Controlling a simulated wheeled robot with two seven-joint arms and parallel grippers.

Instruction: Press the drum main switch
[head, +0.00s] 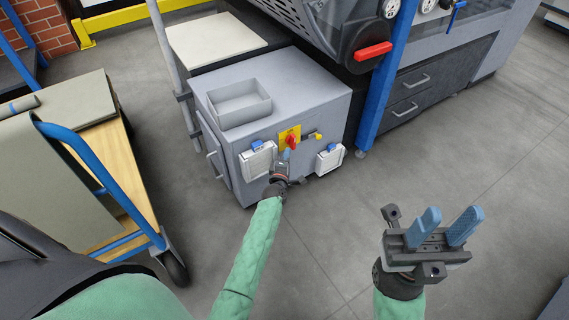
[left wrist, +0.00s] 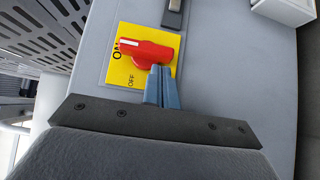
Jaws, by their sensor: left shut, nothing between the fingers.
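The drum main switch is a red rotary handle (left wrist: 146,53) on a yellow plate (left wrist: 128,73) marked ON and OFF, fixed to the front of a grey cabinet (head: 322,115). The red handle also shows in the head view (head: 291,142). My left gripper (left wrist: 161,75) is shut and empty, its blue fingertips at the red handle's lower right edge in the left wrist view. Whether they touch it I cannot tell. My right gripper (head: 443,228) is open and empty over the floor at the right, away from the cabinet.
White socket boxes (head: 257,160) (head: 330,158) flank the switch. A grey open tray (head: 239,103) stands on the cabinet. A blue-railed cart (head: 108,190) is at the left, a blue post (head: 384,80) right of the cabinet. The floor at right (head: 500,170) is clear.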

